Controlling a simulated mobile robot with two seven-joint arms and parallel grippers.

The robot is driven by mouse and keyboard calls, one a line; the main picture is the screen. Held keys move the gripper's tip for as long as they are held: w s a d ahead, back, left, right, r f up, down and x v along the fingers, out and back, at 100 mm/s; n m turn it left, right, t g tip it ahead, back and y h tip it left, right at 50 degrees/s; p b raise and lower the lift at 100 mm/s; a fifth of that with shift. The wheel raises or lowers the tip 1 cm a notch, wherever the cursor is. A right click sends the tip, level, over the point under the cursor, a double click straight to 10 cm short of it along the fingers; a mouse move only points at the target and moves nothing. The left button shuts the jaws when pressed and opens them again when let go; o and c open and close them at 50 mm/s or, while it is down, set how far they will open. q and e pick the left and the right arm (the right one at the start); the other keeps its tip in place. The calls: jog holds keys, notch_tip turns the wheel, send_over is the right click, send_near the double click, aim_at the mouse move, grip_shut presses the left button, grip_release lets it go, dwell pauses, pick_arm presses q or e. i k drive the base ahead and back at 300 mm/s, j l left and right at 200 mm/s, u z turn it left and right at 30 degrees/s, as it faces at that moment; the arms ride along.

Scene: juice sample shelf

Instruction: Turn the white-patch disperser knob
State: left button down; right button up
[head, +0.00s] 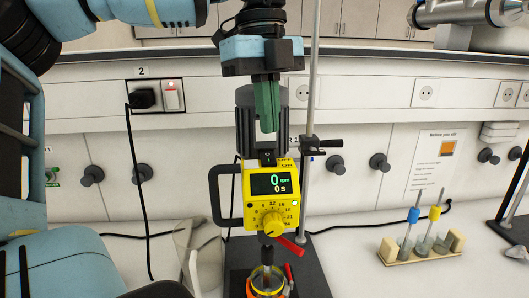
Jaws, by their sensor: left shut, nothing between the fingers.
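The disperser (228,200) has a yellow housing and stands upright on a rod stand in the middle of the head view. Its dark display reads 0 rpm and 0 s. A round yellow knob (272,222) with a printed number scale sits below the display. A small white spot (295,203) shows at the right of the yellow face. My left gripper (267,128) has green fingers pointing down, shut and empty. It appears above the display and the knob, in front of the dark motor body; its distance from that body is unclear. My right gripper is out of view.
The metal stand rod (312,70) with a clamp rises right of the disperser. A vessel (266,281) and a red lever (290,246) are below the knob. A rack (420,255) with blue and yellow pieces stands right. A clear container (205,255) is left.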

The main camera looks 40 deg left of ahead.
aim_at(273, 223)
jog(key=k+l, duration=0.5)
jog(key=l, duration=0.15)
jog(key=k+l, duration=0.5)
jog(key=l, duration=0.15)
jog(key=k+l, duration=0.5)
jog(key=l, duration=0.15)
